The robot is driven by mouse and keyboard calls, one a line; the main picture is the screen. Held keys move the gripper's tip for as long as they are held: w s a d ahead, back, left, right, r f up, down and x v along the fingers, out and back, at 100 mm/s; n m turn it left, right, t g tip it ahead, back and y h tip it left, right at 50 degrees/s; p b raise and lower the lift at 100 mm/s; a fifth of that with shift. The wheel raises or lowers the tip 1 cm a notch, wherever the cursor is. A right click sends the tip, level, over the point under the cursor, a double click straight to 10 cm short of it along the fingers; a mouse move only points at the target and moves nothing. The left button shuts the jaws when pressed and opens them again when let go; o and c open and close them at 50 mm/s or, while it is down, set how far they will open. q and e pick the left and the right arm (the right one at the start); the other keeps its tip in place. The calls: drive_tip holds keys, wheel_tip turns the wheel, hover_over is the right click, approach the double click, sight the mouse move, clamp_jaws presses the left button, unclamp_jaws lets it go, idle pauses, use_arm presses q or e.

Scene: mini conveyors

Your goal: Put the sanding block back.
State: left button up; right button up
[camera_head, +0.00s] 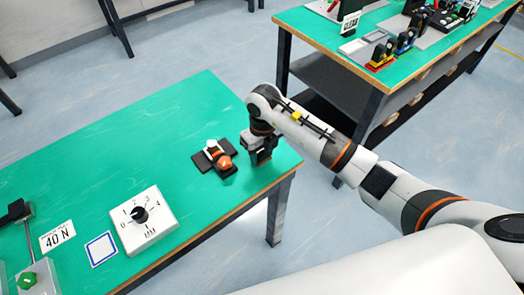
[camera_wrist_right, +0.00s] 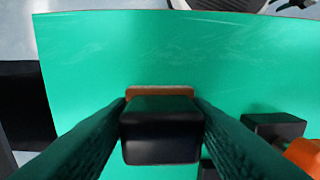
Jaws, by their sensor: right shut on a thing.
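The sanding block (camera_wrist_right: 160,137) is a black block with a brown layer along its far edge in the right wrist view. My right gripper (camera_wrist_right: 161,118) is shut on it, with one finger on each side. In the head view my right gripper (camera_head: 257,146) points down over the right end of the near green table, with the dark block low between its fingers. I cannot tell whether the block touches the table. My left gripper is not in view.
A black stand with an orange part (camera_head: 221,162) lies just left of the gripper. A white dial box (camera_head: 147,221), a blue-edged white square (camera_head: 101,249) and a "40 N" card (camera_head: 57,236) are further left. A second green table (camera_head: 333,52) stands beyond.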

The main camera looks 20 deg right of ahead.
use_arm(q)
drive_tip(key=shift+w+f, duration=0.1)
use_arm(e)
drive_tip(key=shift+f, duration=0.1)
drive_tip(key=o, duration=0.9)
drive_tip(key=shift+c, duration=0.2)
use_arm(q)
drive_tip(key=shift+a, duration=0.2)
use_arm(e)
drive_tip(key=shift+o, duration=0.5)
drive_tip(key=shift+r, duration=0.35)
use_arm(q)
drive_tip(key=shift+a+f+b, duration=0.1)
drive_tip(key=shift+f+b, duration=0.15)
drive_tip(key=shift+b, duration=0.1)
use_arm(e)
wheel_tip(320, 180, up, 12)
drive_tip(key=shift+d+f, duration=0.2)
drive_tip(key=shift+f, duration=0.05)
drive_tip(key=shift+a, duration=0.1)
